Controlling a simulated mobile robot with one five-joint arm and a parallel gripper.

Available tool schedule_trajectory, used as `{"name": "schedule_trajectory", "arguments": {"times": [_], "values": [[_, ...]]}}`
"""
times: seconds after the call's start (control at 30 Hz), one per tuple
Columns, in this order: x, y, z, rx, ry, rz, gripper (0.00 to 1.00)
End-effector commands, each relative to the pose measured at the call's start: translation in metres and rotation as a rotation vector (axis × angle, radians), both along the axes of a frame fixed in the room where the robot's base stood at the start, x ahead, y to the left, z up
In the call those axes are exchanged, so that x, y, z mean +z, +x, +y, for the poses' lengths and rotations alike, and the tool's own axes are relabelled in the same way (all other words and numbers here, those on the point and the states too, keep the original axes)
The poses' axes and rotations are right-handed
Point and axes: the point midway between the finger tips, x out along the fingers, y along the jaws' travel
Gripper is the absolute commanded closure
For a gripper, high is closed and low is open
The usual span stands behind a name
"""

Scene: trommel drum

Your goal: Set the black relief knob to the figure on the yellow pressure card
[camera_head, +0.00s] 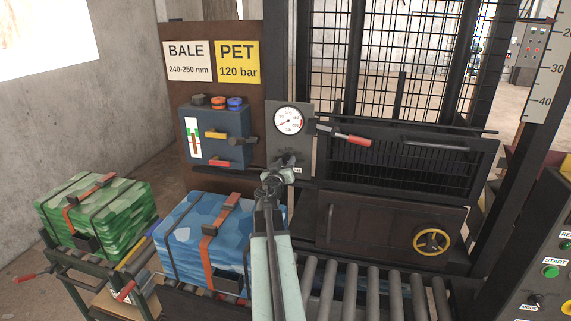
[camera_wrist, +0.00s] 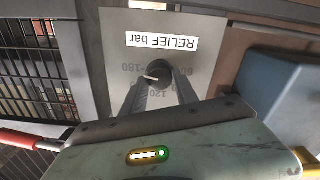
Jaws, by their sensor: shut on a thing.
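The yellow pressure card (camera_head: 238,62) reads "PET 120 bar" on the brown board. The black relief knob (camera_wrist: 158,71) sits on a grey plate (camera_wrist: 112,55) labelled "RELIEF bar", which appears upside down in the wrist view. Figures around the knob include 180 at left, 120 below and 60 at right. A pale mark on the knob points left and slightly down, between 180 and 120; its exact setting is hard to read. My gripper (camera_wrist: 158,82) is shut on the knob, one finger on each side. In the head view my gripper (camera_head: 279,176) reaches the plate below the gauge and largely hides the knob.
A pressure gauge (camera_head: 289,121) is above the knob. A red-handled lever (camera_head: 352,139) sticks out to its right. A blue valve box (camera_head: 214,135) with yellow and red levers is at left. Blue (camera_head: 190,235) and green (camera_head: 95,215) bales stand in front; rollers (camera_head: 360,290) lie at right.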

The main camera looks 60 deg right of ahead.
Motion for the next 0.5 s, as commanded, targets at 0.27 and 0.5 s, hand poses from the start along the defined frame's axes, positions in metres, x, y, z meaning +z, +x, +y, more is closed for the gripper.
{"name": "schedule_trajectory", "arguments": {"times": [0.27, 0.5], "values": [[-0.0007, 0.0008, 0.0003, 0.002, -0.047, 0.152, 1.00], [-0.0010, 0.0013, 0.0005, 0.002, -0.115, 0.362, 1.00]]}}
